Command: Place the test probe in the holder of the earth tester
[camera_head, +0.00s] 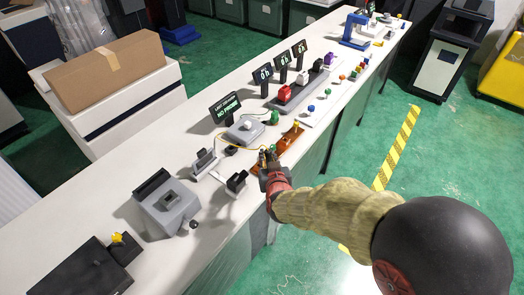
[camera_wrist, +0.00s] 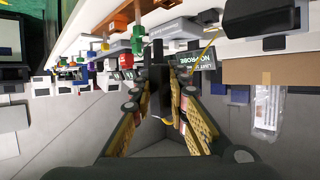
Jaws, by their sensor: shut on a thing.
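My gripper (camera_head: 267,162) is over the front edge of the bench, shut on a slim dark piece that I take to be the test probe. In the wrist view, which looks upside down, this dark probe (camera_wrist: 157,92) stands between the two padded fingers. Its tip is hard to make out. Behind the gripper is a grey tester box (camera_head: 243,131) with a sign (camera_head: 225,107) reading "NO PROBE". A thin yellow lead runs from near the box toward my gripper. I cannot clearly tell which part is the holder. An orange-brown strip (camera_head: 292,149) lies just right of the gripper.
Grey fixtures (camera_head: 205,160) and a grey machine with a lever (camera_head: 168,207) stand on the bench (camera_head: 150,130) to the left. Further right are a grey rail with coloured blocks (camera_head: 300,92), several small signs and coloured knobs. A cardboard box (camera_head: 105,70) sits behind.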

